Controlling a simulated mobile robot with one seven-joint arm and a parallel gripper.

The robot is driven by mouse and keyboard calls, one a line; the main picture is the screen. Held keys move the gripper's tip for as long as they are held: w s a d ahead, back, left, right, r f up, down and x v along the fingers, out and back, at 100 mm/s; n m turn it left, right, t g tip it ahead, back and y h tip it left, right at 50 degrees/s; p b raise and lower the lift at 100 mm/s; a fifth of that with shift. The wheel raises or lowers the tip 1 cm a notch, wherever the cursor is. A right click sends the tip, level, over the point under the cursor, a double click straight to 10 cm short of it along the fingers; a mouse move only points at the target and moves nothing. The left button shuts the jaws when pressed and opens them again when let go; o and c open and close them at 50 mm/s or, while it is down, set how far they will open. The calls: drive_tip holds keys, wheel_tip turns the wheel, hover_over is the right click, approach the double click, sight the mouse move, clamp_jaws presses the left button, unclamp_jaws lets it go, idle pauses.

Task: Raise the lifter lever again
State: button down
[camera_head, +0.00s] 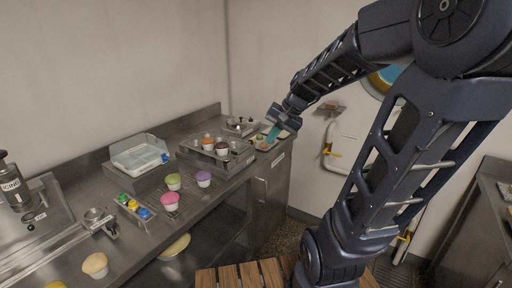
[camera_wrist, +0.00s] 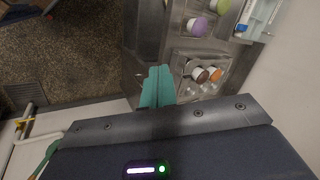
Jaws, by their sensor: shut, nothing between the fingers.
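My gripper (camera_head: 273,134) has teal fingers pressed together, with nothing between them. It points down near the far right end of the steel counter, to the right of a metal unit (camera_head: 238,162) that holds an orange-topped and a dark-topped cupcake. In the wrist view the closed fingers (camera_wrist: 157,88) lie beside this unit (camera_wrist: 179,62), over or near the counter edge. I cannot clearly make out the lifter lever or its position in either view. I cannot tell whether the fingertips touch anything.
A green cupcake (camera_head: 173,182), a pink one (camera_head: 169,201) and a purple one (camera_head: 204,179) stand on the counter. A clear-walled box (camera_head: 139,155) is behind them. A bin of coloured pieces (camera_head: 133,207) is at the front. Open floor lies beyond the counter end.

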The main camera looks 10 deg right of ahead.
drive_tip(key=w+f+m+t+y, duration=0.15)
drive_tip(key=w+f+m, duration=0.3)
drive_tip(key=w, duration=0.65)
drive_tip(key=w+f+m+t+y, duration=0.1)
drive_tip(key=w+f+m+y, duration=0.3)
drive_tip(key=w, duration=0.7)
drive_tip(key=w+d+f+m+t+h, duration=0.1)
drive_tip(key=w+d+f+m+t, duration=0.1)
drive_tip(key=w+d+f+m, duration=0.2)
drive_tip(key=w+d+f+m+t+h, duration=0.2)
drive_tip(key=w+d+f+m, duration=0.3)
drive_tip(key=w+f, duration=0.4)
drive_tip(key=shift+w+f+m+t, duration=0.15)
drive_tip(key=shift+w+m+t, duration=0.2)
drive_tip(key=shift+w+m, duration=0.55)
drive_tip(key=shift+w+n, duration=0.2)
drive_tip(key=shift+n, duration=0.05)
drive_tip(key=x, duration=1)
